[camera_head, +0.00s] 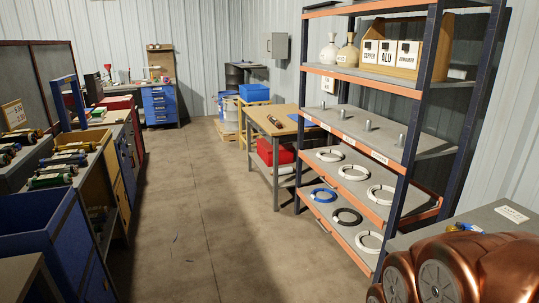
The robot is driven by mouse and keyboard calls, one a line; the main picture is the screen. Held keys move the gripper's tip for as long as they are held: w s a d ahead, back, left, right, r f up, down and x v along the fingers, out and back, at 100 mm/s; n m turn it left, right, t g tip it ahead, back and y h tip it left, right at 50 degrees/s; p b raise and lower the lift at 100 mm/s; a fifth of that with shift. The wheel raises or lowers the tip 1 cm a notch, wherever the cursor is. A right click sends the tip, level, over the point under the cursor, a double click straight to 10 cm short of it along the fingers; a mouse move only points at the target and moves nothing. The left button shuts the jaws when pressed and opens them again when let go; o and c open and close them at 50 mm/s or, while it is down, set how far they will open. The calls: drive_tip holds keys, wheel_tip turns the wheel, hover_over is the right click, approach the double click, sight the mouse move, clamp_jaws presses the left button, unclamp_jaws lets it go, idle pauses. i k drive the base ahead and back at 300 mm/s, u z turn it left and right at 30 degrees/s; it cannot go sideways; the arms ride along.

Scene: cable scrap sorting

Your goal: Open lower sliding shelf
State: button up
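The shelving rack (429,80) stands on the right, with dark blue posts and orange shelf edges. Its lowest visible shelf (335,232) is grey with an orange front edge. On it lie a blue ring (323,195), a black ring (347,218) and a white ring (371,242). The shelf above it (343,187) holds several white rings (353,172). I cannot tell for certain how far either shelf is slid out. My gripper is not in view.
A middle shelf (375,130) carries upright pegs; labelled bins (391,54) stand above. A grey worktop (508,213) is at lower right. A workbench (270,122) stands beyond the rack. Blue bins (50,225) line the left. The floor aisle (195,215) between is mostly clear.

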sight(345, 236)
drive_tip(key=i, duration=2.45)
drive_tip(key=u, duration=1.05)
